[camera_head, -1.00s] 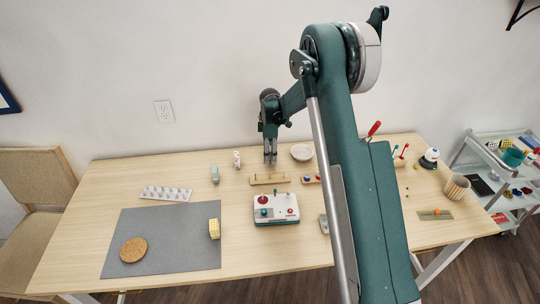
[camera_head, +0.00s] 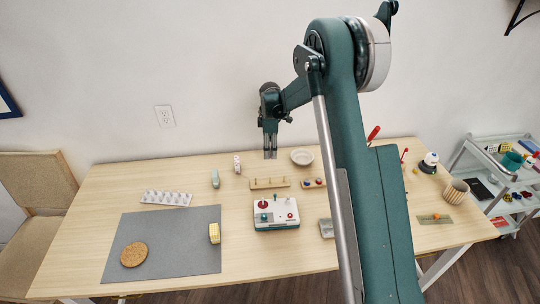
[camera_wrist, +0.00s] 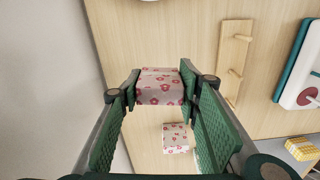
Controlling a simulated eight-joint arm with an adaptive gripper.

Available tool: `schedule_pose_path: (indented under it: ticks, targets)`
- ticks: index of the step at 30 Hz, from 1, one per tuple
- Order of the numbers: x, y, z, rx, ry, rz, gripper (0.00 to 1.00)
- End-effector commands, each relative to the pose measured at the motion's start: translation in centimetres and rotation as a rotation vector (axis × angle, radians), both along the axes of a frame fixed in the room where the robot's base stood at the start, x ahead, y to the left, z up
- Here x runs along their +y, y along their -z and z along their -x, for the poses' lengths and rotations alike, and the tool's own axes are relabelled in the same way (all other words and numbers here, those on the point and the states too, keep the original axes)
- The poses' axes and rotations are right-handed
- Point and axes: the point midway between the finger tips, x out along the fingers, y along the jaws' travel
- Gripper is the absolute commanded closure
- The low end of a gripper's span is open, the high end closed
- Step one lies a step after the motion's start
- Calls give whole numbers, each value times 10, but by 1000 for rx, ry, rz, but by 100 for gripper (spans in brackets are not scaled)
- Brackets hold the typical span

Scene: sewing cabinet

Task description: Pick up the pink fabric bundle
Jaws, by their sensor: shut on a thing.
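My gripper (camera_head: 270,153) hangs above the back middle of the table. In the wrist view, my gripper (camera_wrist: 160,92) is shut on a pink fabric bundle (camera_wrist: 160,86), pale with a pink flower print, held between the green pads. In the head view the held bundle cannot be made out at the fingertips. A second bundle (camera_wrist: 175,138) with a like print sits lower in the wrist view, apart from the held one. A small pale pink patterned thing (camera_head: 237,164) stands on the table left of my gripper in the head view.
A wooden peg rack (camera_head: 269,183) and a white bowl (camera_head: 302,157) are near my gripper. A white control box (camera_head: 277,213) is in front. A green block (camera_head: 215,179), a grey mat (camera_head: 180,250) and a yellow block (camera_head: 214,233) lie left. The wall is behind.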

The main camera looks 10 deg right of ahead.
Motion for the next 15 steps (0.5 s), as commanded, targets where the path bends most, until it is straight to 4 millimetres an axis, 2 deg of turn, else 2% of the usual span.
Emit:
schedule_pose_path:
  ticks: [1, 6, 10, 15]
  targets:
    - [0, -10, 0, 0, 0, 0, 74]
    - [0, -33, 0, 0, 0, 0, 74]
    - [0, -44, 0, 0, 0, 0, 74]
    - [0, -50, 0, 0, 0, 0, 74]
